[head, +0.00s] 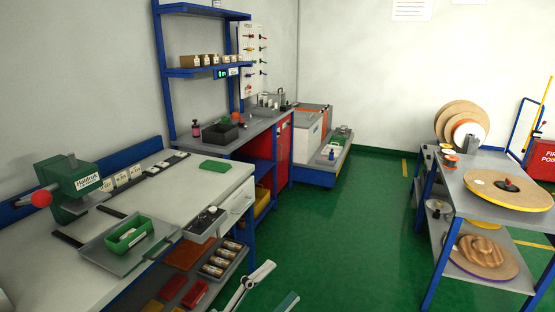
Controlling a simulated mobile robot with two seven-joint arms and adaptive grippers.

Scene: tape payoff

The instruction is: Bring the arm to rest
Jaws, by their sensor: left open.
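My left gripper (277,283) shows at the bottom edge, low and just right of the workbench. Its fingers are apart with only green floor seen between them, so it is open and empty. The rest of that arm is cut off by the lower edge of the view. My right gripper is not in view.
A blue-framed table (470,199) with reels stands right. Green floor (345,235) between is clear.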

